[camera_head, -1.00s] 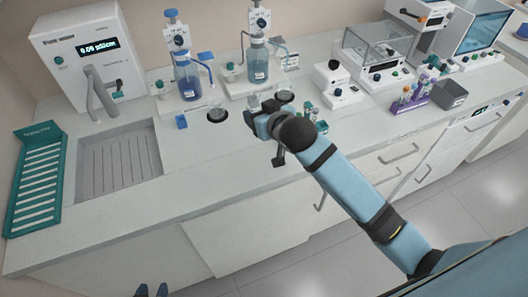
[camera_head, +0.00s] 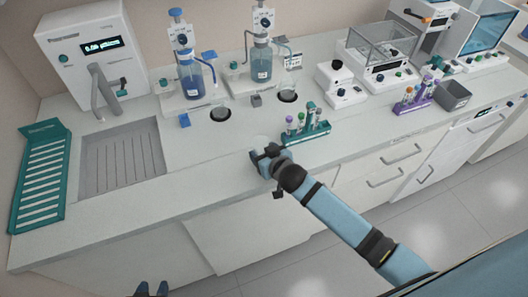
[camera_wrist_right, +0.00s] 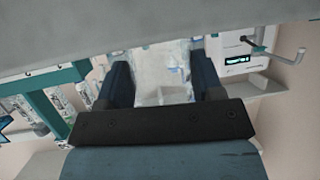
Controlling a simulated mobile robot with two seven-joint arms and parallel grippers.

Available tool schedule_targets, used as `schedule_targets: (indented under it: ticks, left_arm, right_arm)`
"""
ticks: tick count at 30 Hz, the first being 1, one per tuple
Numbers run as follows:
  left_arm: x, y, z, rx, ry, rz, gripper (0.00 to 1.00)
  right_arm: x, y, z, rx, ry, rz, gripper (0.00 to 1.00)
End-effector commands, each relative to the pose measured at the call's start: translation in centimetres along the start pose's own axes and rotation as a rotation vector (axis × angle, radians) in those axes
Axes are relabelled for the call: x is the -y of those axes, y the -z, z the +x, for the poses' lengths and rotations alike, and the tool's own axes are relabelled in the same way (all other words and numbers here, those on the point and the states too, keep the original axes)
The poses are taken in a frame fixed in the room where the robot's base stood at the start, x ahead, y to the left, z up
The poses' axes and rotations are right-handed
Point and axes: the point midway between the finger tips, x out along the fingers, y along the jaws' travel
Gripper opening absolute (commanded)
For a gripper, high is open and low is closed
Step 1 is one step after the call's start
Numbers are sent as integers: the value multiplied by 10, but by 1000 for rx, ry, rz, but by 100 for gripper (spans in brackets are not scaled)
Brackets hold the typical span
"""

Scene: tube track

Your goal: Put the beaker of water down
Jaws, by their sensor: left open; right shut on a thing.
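The clear beaker (camera_wrist_right: 163,75) is between the two dark fingers of my right gripper (camera_wrist_right: 166,84) in the right wrist view. In the head view my right gripper (camera_head: 262,155) is over the front part of the bench, shut on the beaker, whose faint clear outline (camera_head: 261,142) shows just behind the fingers. I cannot tell whether its base touches the bench top. The water level is not clear. My left gripper (camera_head: 152,291) shows only as two separate fingertips at the bottom edge, open and empty.
A teal tube rack (camera_head: 308,136) stands close right of my right gripper. Two dispensers with blue bottles (camera_head: 191,82) (camera_head: 261,62) stand behind. The bench (camera_head: 205,160) between sink and gripper is clear.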

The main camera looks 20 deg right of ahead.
Motion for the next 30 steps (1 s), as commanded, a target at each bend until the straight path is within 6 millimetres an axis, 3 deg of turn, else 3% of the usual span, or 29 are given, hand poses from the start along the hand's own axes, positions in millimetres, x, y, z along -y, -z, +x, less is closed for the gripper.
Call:
schedule_targets:
  ticks: [9,10,12,13,23,30]
  left_arm:
    - [-1,0,1,-4,-2,-1,43]
    - [-1,1,0,-4,-2,-1,43]
    - [-1,1,0,-4,-2,-1,43]
    - [-1,1,0,-4,-2,-1,43]
    - [-1,3,-1,-3,-2,-1,43]
    - [0,-2,2,-2,-1,-1,43]
  right_arm:
    - [0,-3,2,0,0,1,35]
    - [0,-2,1,-1,0,0,68]
    - [0,-2,1,0,0,0,84]
    - [0,-2,1,0,0,0,86]
    - [0,3,-1,-2,0,0,86]
    - [0,-1,-42,0,1,2,86]
